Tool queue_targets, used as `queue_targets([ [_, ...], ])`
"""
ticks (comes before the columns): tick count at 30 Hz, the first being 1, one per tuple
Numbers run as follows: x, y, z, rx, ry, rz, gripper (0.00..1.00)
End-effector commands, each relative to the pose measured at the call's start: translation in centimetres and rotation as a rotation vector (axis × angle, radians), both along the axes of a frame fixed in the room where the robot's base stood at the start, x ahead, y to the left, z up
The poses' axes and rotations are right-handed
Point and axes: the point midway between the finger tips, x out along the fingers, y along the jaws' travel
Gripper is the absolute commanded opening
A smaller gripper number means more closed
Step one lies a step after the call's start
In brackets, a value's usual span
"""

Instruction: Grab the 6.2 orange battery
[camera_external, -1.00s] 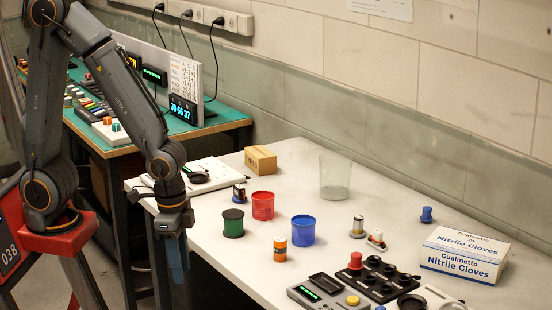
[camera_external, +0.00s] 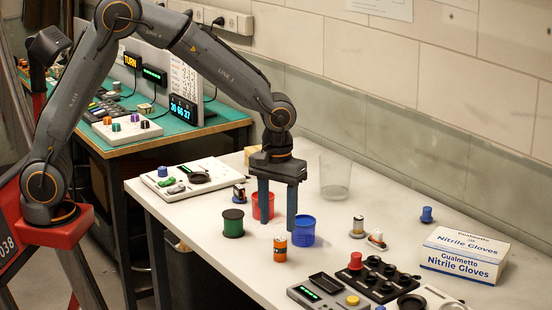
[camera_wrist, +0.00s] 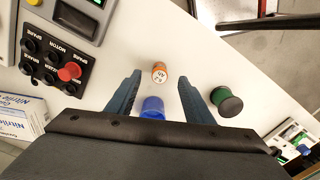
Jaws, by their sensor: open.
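The orange battery (camera_external: 280,248) stands upright on the white table, in front of the blue cup. In the wrist view the battery (camera_wrist: 159,73) shows its pale top with a "6.2" style marking, lying just beyond and between my fingertips. My gripper (camera_external: 278,218) is open and empty, pointing down above the table behind the battery, with the blue cup (camera_external: 303,236) near its right finger. In the wrist view the blue cup (camera_wrist: 153,106) lies between the fingers, nearer the palm. The gripper looks to be above the cup's height or near it; exact clearance is hard to tell.
A clear beaker (camera_external: 335,178) is at the back. A control panel (camera_external: 330,292) sits at the front right. A glove box (camera_external: 464,255) is far right.

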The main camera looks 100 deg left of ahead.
Motion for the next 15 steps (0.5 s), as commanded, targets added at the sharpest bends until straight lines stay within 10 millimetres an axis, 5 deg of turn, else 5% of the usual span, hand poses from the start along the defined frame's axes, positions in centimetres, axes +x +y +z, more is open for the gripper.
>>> queue_targets([
  [4, 0.8, 1.6, 0.0, -0.002, 0.006, 0.085, 0.47],
  [15, 0.5, 1.4, -3.6, -0.003, 0.007, 0.087, 0.47],
])
